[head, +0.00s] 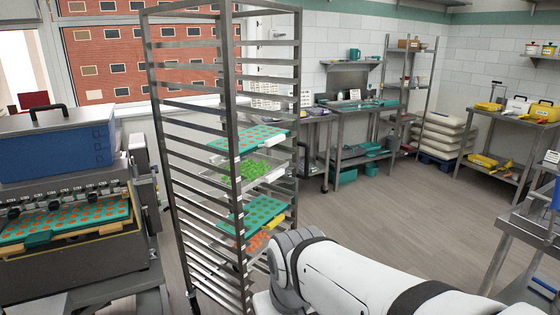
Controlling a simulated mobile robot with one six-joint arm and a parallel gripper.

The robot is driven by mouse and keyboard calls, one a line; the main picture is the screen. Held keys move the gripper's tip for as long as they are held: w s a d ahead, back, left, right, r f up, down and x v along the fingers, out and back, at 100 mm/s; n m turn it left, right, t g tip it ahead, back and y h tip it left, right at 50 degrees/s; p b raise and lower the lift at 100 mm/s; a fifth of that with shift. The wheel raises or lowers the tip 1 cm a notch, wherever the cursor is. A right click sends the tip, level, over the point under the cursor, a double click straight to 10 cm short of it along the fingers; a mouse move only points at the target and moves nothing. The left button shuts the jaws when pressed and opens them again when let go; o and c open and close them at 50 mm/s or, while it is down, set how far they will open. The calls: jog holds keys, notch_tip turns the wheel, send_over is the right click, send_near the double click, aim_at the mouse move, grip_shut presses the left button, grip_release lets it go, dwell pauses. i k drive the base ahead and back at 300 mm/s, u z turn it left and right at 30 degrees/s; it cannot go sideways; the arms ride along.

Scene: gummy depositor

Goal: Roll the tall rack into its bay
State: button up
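The tall rack (232,110) is an upright open steel frame with many pairs of runners, left of centre in the head view. Lower down, orange pieces (252,240) and a yellow item show. The upper runners are empty. My white arm reaches in from the bottom edge, and its near joint is close to the rack's lower right side. My gripper is not visible, so contact with the rack cannot be told. No marked bay is clearly visible.
The depositor machine (62,150) with a blue hopper stands close on the rack's left. A steel table (365,155), a shelf unit and stacked sacks (440,135) line the back wall. Benches stand at the right. The grey floor (400,215) between is clear.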

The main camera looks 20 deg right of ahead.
aim_at(225, 43)
jog(key=u, duration=0.25)
jog(key=k, duration=0.45)
jog(key=z, duration=1.2)
jog(key=i, duration=1.15)
jog(key=u, duration=0.65)
jog(key=i, duration=0.85)
jog(key=u, duration=0.65)
